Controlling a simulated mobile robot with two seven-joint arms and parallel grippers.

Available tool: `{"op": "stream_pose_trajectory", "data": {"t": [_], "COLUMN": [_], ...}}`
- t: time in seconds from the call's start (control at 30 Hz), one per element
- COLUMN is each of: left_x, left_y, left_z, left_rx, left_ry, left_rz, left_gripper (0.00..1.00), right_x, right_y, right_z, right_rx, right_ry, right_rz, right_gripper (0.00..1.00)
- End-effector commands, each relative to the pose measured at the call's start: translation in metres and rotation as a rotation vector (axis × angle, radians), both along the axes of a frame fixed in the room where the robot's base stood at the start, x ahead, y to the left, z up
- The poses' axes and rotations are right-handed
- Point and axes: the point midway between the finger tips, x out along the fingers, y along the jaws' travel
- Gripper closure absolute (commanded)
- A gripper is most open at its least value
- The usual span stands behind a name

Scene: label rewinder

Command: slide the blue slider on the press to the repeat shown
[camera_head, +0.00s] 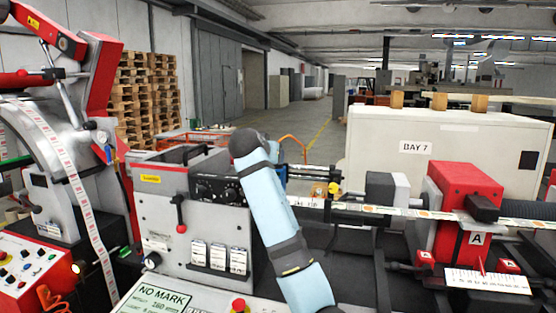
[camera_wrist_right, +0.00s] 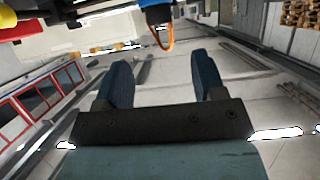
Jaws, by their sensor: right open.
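The press shows in the head view with a red block marked A (camera_head: 465,205) on its right side. A white scale (camera_head: 487,282) with a red pointer lies in front of that block. A green-tinted display (camera_head: 157,300) at the bottom reads NO MARK and a figure that looks like 160. In the right wrist view, my right gripper (camera_wrist_right: 163,72) is open with nothing between its fingers. A blue part (camera_wrist_right: 152,3) is at the top edge there, beyond the fingertips; I cannot tell whether it is the slider. My left gripper is not in view.
A light blue arm link of mine crosses the middle of the head view and hides part of the press. An orange cable (camera_head: 293,138) loops behind it. A label web (camera_head: 400,211) runs to the right. A beige cabinet (camera_head: 440,165) marked BAY 7 stands behind.

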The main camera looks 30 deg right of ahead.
Motion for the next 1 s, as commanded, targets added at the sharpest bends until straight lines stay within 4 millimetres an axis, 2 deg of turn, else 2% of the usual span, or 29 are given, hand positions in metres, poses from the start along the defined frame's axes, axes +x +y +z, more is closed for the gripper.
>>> {"op": "stream_pose_trajectory", "data": {"t": [0.2,0.5,0.93,0.97,1.0], "left_x": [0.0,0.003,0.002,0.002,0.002], "left_y": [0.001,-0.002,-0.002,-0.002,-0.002], "left_z": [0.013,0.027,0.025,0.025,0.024], "left_rx": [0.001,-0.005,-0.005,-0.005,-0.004], "left_ry": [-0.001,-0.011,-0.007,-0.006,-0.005], "left_rz": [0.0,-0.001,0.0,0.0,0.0], "left_gripper": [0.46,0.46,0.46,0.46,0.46], "right_x": [0.029,0.058,0.064,0.064,0.064], "right_y": [-0.036,-0.069,-0.076,-0.076,-0.076], "right_z": [-0.017,-0.035,-0.041,-0.041,-0.041], "right_rx": [-0.001,-0.001,-0.001,-0.001,-0.001], "right_ry": [0.004,0.001,-0.001,0.0,0.0], "right_rz": [-0.005,-0.001,0.0,0.0,0.0], "right_gripper": [0.37,0.37,0.37,0.41,0.51]}}
